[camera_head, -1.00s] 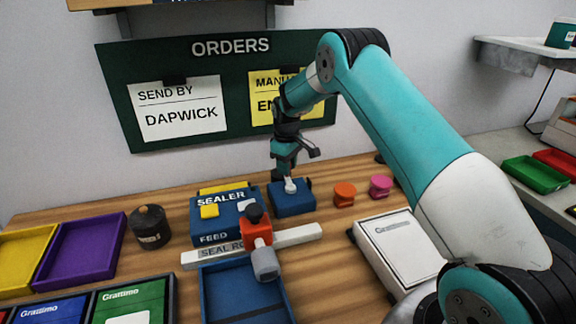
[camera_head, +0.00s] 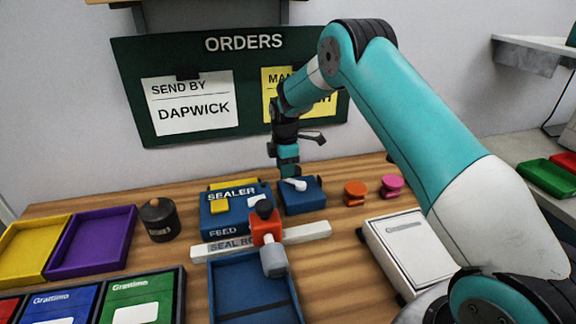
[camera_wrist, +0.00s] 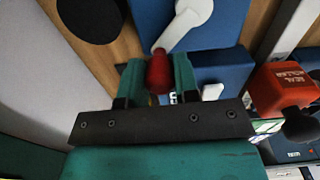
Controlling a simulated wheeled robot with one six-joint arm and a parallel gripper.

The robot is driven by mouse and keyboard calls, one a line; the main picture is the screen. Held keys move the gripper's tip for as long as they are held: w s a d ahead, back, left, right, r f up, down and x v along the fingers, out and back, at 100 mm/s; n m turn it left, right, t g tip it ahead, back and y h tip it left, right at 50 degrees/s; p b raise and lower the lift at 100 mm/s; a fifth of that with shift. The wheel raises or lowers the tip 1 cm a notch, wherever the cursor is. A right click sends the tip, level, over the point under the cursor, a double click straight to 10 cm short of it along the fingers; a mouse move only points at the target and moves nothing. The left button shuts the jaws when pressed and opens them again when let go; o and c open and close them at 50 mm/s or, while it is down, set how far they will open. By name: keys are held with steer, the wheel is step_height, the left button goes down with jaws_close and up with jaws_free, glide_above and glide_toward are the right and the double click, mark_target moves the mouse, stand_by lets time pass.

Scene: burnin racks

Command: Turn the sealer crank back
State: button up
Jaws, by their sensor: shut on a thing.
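The blue sealer (camera_head: 230,212) stands on the wooden table, with a blue box (camera_head: 303,196) joined or close at its right. A white crank arm (camera_head: 294,184) lies on top of that box. In the wrist view the white crank (camera_wrist: 185,22) ends in a red knob (camera_wrist: 159,72). My gripper (camera_wrist: 158,80) is shut on the red knob, its teal fingers on either side. In the head view my gripper (camera_head: 288,160) is above the back of the blue box, and the knob is hidden there.
A red and grey roller (camera_head: 266,235) sits on the white seal rod (camera_head: 225,244) in front of the sealer. Orange (camera_head: 355,192) and pink (camera_head: 392,185) spools stand to the right. A dark round jar (camera_head: 158,220) stands left. The orders board (camera_head: 240,80) is close behind.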

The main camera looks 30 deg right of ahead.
steer(key=n, duration=0.1)
steer(key=s+a+n, duration=0.1)
steer(key=n, duration=0.2)
steer(key=shift+s+a+n, duration=0.25)
steer(key=shift+n, duration=0.05)
steer(key=shift+s+a+n, duration=0.2)
steer(key=shift+s+n, duration=0.25)
steer(key=shift+n, duration=0.55)
steer(key=shift+s+a+n, duration=0.15)
steer(key=shift+s+n, duration=0.25)
steer(key=shift+n, duration=0.6)
steer(key=o, duration=0.9)
steer(key=shift+r, duration=0.1)
step_height(320, 180, up, 17)
steer(key=shift+r+b, duration=0.15)
steer(key=shift+b, duration=0.55)
steer(key=shift+s, duration=0.1)
